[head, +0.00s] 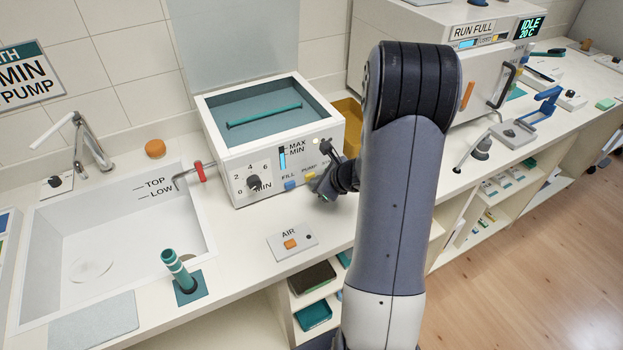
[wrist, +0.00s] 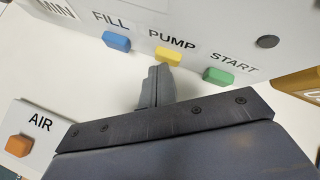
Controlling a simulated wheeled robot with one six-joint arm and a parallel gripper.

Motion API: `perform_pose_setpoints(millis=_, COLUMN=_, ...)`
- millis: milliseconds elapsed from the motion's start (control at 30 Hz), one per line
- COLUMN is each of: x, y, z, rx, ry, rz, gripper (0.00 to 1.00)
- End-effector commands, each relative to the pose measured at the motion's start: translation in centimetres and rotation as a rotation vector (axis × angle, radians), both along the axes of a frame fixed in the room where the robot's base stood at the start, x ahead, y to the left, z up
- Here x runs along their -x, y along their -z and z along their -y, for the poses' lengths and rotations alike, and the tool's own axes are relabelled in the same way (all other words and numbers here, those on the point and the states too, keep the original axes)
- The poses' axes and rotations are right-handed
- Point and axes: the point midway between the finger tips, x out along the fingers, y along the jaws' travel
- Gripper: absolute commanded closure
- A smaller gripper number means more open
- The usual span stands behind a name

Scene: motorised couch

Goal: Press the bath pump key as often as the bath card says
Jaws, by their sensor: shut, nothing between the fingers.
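The bath (head: 225,178) is a white box with an open top on the counter. Its front carries a blue FILL key (wrist: 117,42), a yellow PUMP key (wrist: 168,55) and a green START key (wrist: 218,76). The PUMP key also shows in the head view (head: 309,176). My gripper (wrist: 160,69) is shut and empty, its fingertips just in front of the PUMP key. I cannot tell whether they touch it. The bath card (head: 28,78) on the wall at the left is cut off by the picture edge; "MIN" and "PUMP" are readable, no press count is.
An AIR box (head: 292,243) with an orange key lies on the counter in front of the bath. A sink (head: 120,235) with a tap is at the left. A white machine (head: 480,80) reading "IDLE 20 C" stands at the right, partly behind my arm.

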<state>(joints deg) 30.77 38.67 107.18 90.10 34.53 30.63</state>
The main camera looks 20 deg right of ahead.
Motion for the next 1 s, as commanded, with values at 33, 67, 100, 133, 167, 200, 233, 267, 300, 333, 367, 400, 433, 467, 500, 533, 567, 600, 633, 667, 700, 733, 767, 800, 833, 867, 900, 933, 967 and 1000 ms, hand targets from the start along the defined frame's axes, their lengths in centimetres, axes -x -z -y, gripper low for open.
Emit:
perform_pose_setpoints(millis=33, x=-0.1, y=0.0, z=0.0, rx=0.0, ry=-0.001, rz=0.001, gripper=1.0)
perform_pose_setpoints(millis=67, x=-0.2, y=0.0, z=0.0, rx=0.0, ry=-0.001, rz=0.001, gripper=1.0)
perform_pose_setpoints(millis=100, x=-0.2, y=0.0, z=0.0, rx=0.0, ry=-0.001, rz=0.001, gripper=1.0)
perform_pose_setpoints(millis=133, x=-0.2, y=0.0, z=0.0, rx=0.0, ry=-0.001, rz=0.001, gripper=1.0)
perform_pose_setpoints(millis=167, x=-0.2, y=0.0, z=0.0, rx=0.0, ry=-0.001, rz=0.001, gripper=1.0)
perform_pose_setpoints(millis=200, x=-0.2, y=0.0, z=0.0, rx=0.0, ry=-0.001, rz=0.001, gripper=1.0)
perform_pose_setpoints(millis=233, x=-0.2, y=0.0, z=0.0, rx=0.0, ry=-0.001, rz=0.001, gripper=1.0)
perform_pose_setpoints(millis=267, x=-0.2, y=0.0, z=0.0, rx=0.0, ry=-0.001, rz=0.001, gripper=1.0)
perform_pose_setpoints(millis=300, x=-0.2, y=0.0, z=0.0, rx=0.0, ry=-0.001, rz=0.001, gripper=1.0)
perform_pose_setpoints(millis=333, x=-0.1, y=0.0, z=0.0, rx=0.0, ry=-0.001, rz=0.001, gripper=1.0)
perform_pose_setpoints(millis=367, x=-0.1, y=0.0, z=0.0, rx=0.001, ry=0.0, rz=0.002, gripper=1.0)
perform_pose_setpoints(millis=400, x=-0.1, y=0.0, z=0.0, rx=0.001, ry=0.0, rz=0.002, gripper=1.0)
perform_pose_setpoints(millis=433, x=0.0, y=0.0, z=0.0, rx=0.001, ry=0.0, rz=0.002, gripper=1.0)
perform_pose_setpoints(millis=467, x=0.1, y=0.0, z=0.0, rx=0.0, ry=0.0, rz=0.001, gripper=1.0)
perform_pose_setpoints(millis=500, x=0.2, y=0.0, z=0.0, rx=0.0, ry=0.0, rz=0.001, gripper=1.0)
perform_pose_setpoints(millis=533, x=0.4, y=0.0, z=0.0, rx=0.0, ry=0.0, rz=0.001, gripper=1.0)
perform_pose_setpoints(millis=567, x=0.5, y=0.1, z=0.0, rx=0.0, ry=0.0, rz=0.001, gripper=1.0)
perform_pose_setpoints(millis=600, x=0.7, y=0.1, z=0.0, rx=0.0, ry=0.0, rz=0.002, gripper=1.0)
perform_pose_setpoints(millis=633, x=0.9, y=0.1, z=0.0, rx=0.001, ry=0.0, rz=0.003, gripper=1.0)
perform_pose_setpoints(millis=667, x=1.1, y=0.1, z=0.0, rx=0.001, ry=0.0, rz=0.003, gripper=1.0)
perform_pose_setpoints(millis=700, x=1.3, y=0.1, z=0.0, rx=0.0, ry=0.0, rz=0.001, gripper=1.0)
perform_pose_setpoints(millis=733, x=1.4, y=0.1, z=0.0, rx=0.0, ry=0.0, rz=0.001, gripper=1.0)
perform_pose_setpoints(millis=767, x=1.5, y=0.0, z=0.1, rx=0.0, ry=0.0, rz=0.001, gripper=1.0)
perform_pose_setpoints(millis=800, x=1.6, y=0.0, z=0.1, rx=0.0, ry=0.0, rz=0.001, gripper=1.0)
perform_pose_setpoints(millis=833, x=1.6, y=0.0, z=0.1, rx=0.0, ry=0.0, rz=0.001, gripper=1.0)
perform_pose_setpoints(millis=867, x=1.7, y=0.0, z=0.1, rx=0.0, ry=0.0, rz=0.001, gripper=1.0)
perform_pose_setpoints(millis=900, x=1.6, y=0.0, z=0.0, rx=0.0, ry=0.0, rz=0.001, gripper=1.0)
perform_pose_setpoints(millis=933, x=1.6, y=0.0, z=0.0, rx=0.0, ry=0.0, rz=0.001, gripper=1.0)
perform_pose_setpoints(millis=967, x=1.6, y=0.0, z=0.0, rx=-0.001, ry=0.0, rz=0.001, gripper=1.0)
perform_pose_setpoints(millis=1000, x=1.6, y=0.0, z=0.0, rx=-0.001, ry=0.0, rz=0.001, gripper=1.0)
